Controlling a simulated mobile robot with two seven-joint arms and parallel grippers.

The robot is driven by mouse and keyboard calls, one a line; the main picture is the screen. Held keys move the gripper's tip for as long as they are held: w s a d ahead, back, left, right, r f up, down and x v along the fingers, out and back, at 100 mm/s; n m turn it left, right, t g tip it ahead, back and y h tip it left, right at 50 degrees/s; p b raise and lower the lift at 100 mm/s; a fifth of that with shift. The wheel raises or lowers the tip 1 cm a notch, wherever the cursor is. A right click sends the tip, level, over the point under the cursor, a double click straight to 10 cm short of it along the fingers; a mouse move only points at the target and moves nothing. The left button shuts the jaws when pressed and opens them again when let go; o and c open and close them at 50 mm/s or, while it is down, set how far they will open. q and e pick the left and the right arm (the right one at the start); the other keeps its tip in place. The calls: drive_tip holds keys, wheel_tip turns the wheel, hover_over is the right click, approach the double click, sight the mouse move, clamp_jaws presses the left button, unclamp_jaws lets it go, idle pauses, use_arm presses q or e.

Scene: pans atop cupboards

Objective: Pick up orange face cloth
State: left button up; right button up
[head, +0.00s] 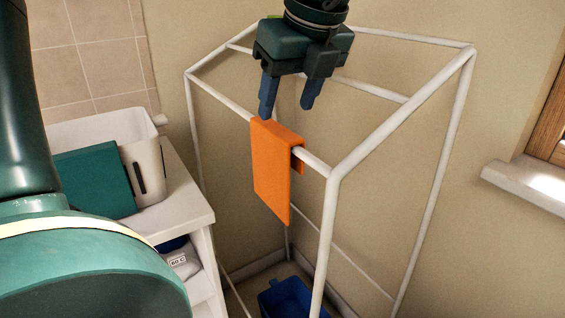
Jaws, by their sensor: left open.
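The orange face cloth (270,170) hangs folded over the near left top bar of a white drying rack (328,200). Its long side hangs down on the left of the bar, and a short flap shows on the right. My left gripper (287,108) points down just above and slightly behind the top of the cloth. Its two blue fingers are apart with nothing visible between them. I cannot tell if a fingertip touches the cloth. My right gripper is not in view.
A white shelf unit (180,215) at the left carries a white bin (140,165) with a teal panel or cloth (95,180) at it. A blue container (285,298) is low inside the rack. A window sill (525,188) juts out at right. My arm fills the lower left.

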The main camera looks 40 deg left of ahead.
sight(279, 130)
use_arm(q)
drive_tip(key=x, duration=0.5)
drive_tip(key=shift+a+f, duration=0.1)
drive_tip(key=shift+f, duration=0.05)
drive_tip(key=x, duration=0.5)
drive_tip(key=shift+w+a+p, duration=0.1)
drive_tip(key=shift+a+p, duration=0.1)
drive_tip(key=shift+p, duration=0.2)
drive_tip(key=shift+f, duration=0.1)
drive_tip(key=shift+f+b, duration=0.1)
drive_tip(key=shift+b, duration=0.35)
drive_tip(key=c, duration=1.1)
